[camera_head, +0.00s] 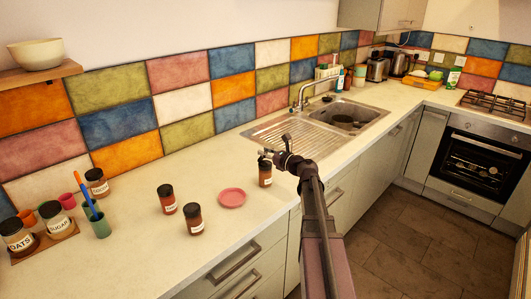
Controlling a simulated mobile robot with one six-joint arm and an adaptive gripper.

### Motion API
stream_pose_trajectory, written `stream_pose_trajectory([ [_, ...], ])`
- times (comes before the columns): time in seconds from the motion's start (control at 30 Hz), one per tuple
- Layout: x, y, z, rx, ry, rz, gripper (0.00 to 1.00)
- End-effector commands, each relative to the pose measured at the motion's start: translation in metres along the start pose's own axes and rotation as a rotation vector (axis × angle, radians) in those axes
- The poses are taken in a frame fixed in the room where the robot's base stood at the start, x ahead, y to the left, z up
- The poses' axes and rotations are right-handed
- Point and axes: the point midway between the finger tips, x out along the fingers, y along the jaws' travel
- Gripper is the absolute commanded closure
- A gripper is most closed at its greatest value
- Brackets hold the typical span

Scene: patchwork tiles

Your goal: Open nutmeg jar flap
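My gripper (267,155) is at the top of a small brown jar with a dark lid (265,177), on the counter near the sink's drainboard. It looks to be at or touching the lid; the view is too small to tell contact or how far the fingers are apart. Two similar dark-lidded jars with white labels stand to the left, one reddish brown (167,203) and one darker (194,224). Their labels are too small to read, so I cannot tell which jar is nutmeg. No raised flap can be made out on any of them.
A pink plate (232,197) lies left of the gripper's jar. A green cup with utensils (99,225) and several larger jars, including sugar (56,224), stand at far left. The sink (345,115) lies behind. The front counter is mostly clear.

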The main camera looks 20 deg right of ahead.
Motion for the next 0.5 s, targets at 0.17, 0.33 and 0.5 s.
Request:
stream_pose_trajectory([
  [0.17,-0.0002,-0.0001,0.0000,0.000,0.000,0.000,1.00],
  [0.33,-0.0003,-0.0003,0.0000,0.000,0.001,0.000,1.00],
  [0.5,-0.0003,-0.0004,0.0000,0.000,0.002,0.000,1.00],
])
